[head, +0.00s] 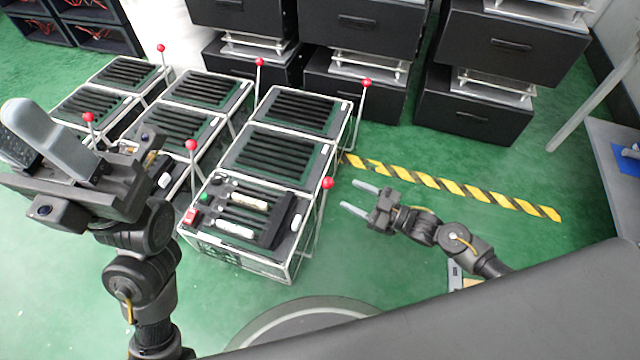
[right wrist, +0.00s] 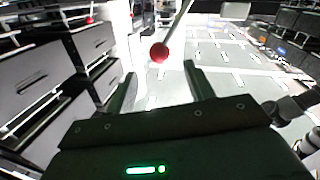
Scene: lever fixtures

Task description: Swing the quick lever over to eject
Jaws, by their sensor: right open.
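The lever closest to my right gripper has a red ball knob (head: 327,183) on a thin pale rod, at the right side of the front fixture box (head: 240,258). My right gripper (head: 351,196) is open and empty, just right of this knob, with its fingers pointing toward it. In the right wrist view, a red knob (right wrist: 159,52) shows beyond the two fingertips (right wrist: 160,80), between their lines and apart from them. No eject label is readable.
The front box carries a green button, a red button (head: 191,216) and two white cylinders (head: 236,229). Similar ribbed boxes with red-knobbed levers (head: 191,145) stand behind and left. Black drawer cabinets (head: 480,115) line the back. Striped tape (head: 450,186) crosses the open green floor.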

